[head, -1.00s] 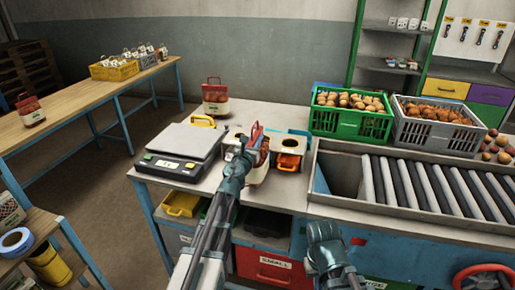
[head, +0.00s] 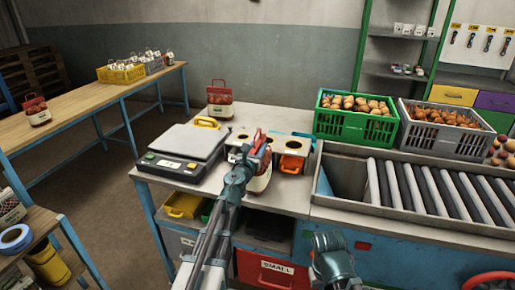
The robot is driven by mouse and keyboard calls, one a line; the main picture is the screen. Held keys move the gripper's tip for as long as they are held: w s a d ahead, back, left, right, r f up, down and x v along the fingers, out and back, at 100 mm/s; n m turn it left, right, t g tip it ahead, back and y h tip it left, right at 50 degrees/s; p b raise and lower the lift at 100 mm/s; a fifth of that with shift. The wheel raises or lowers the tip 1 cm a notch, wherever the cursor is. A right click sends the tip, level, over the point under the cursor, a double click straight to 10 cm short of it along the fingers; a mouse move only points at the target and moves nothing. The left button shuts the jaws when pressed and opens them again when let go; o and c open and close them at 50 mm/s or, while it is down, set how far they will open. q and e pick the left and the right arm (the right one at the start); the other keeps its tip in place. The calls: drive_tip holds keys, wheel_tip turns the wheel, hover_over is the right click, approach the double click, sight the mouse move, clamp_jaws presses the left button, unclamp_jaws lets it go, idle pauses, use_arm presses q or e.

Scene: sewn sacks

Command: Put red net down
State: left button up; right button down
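My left gripper (head: 257,149) is over the worktable, right of the scale, and looks shut on the top of a red net (head: 262,177) with a white label. The net hangs upright below the fingers, partly hidden by my arm; whether its base touches the tabletop is unclear. A second red net (head: 219,98) stands at the table's back left. A third red net (head: 37,111) stands on the wooden bench at left. My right gripper (head: 333,262) is low in front of the table's front edge, with no object visible in it; its fingers are unclear.
The scale (head: 184,146) is left of the held net. A white block with holes and an orange part (head: 291,160) is close behind it at right. A green crate (head: 355,124), a grey crate (head: 440,136) and a roller conveyor (head: 425,190) fill the right side.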

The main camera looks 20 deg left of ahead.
use_arm(q)
drive_tip(key=shift+o, duration=0.5)
drive_tip(key=shift+r, duration=0.1)
drive_tip(key=shift+s, duration=0.1)
drive_tip(key=s, duration=1.1)
drive_tip(key=shift+s+a, duration=0.2)
drive_tip(key=shift+s, duration=0.15)
